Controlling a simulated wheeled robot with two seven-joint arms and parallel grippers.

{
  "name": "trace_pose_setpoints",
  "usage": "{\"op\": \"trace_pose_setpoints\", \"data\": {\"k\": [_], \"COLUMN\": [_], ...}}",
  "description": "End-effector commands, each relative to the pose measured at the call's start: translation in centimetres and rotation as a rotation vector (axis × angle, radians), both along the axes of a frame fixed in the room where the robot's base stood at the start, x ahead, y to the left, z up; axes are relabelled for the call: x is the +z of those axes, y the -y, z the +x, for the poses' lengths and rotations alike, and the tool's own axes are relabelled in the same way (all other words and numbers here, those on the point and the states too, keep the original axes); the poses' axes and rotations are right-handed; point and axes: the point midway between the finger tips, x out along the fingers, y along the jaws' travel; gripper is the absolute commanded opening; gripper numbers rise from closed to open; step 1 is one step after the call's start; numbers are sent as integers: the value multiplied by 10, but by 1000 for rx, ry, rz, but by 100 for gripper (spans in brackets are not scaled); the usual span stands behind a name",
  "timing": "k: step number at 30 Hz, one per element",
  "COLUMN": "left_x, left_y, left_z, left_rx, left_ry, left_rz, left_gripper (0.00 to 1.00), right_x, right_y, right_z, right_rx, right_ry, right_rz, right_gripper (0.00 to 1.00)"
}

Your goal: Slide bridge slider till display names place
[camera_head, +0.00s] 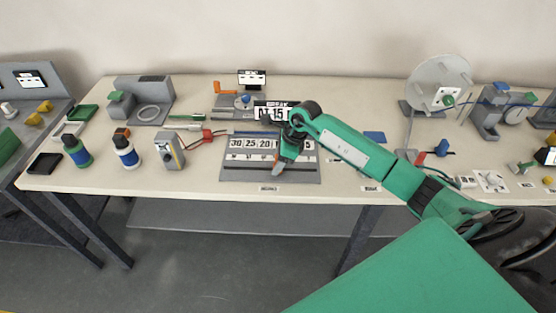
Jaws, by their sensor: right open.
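A grey board (240,172) with rows of white number tiles, such as 30, 25 and 20, lies near the middle of the table. A small display (265,112) reading "BREAK" with digits stands behind it, partly covered by my right arm. My right gripper (278,168) points down over the board's middle, by the tile rows. It is open, and I cannot tell whether it touches anything. No bridge slider can be made out; the arm and gripper hide part of the board. My left gripper is not in view.
A large disc (440,80) stands at the back right. A blue pad (374,137) lies right of the board. The table's front strip is mostly clear.

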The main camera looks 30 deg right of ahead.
Motion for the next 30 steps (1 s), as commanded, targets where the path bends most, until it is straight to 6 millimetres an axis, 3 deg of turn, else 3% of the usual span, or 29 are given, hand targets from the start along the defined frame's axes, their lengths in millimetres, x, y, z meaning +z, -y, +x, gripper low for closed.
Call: {"op": "trace_pose_setpoints", "data": {"k": [5, 21, 30], "left_x": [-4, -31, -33], "left_y": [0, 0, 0], "left_z": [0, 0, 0], "left_rx": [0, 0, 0], "left_ry": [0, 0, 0], "left_rz": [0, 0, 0], "left_gripper": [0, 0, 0], "right_x": [10, 111, 128], "right_y": [5, 41, 45], "right_z": [-2, -24, -28], "right_rx": [-1, -2, 0], "right_ry": [2, 3, 0], "right_rz": [-1, -3, 0], "right_gripper": [55, 55, 55]}}
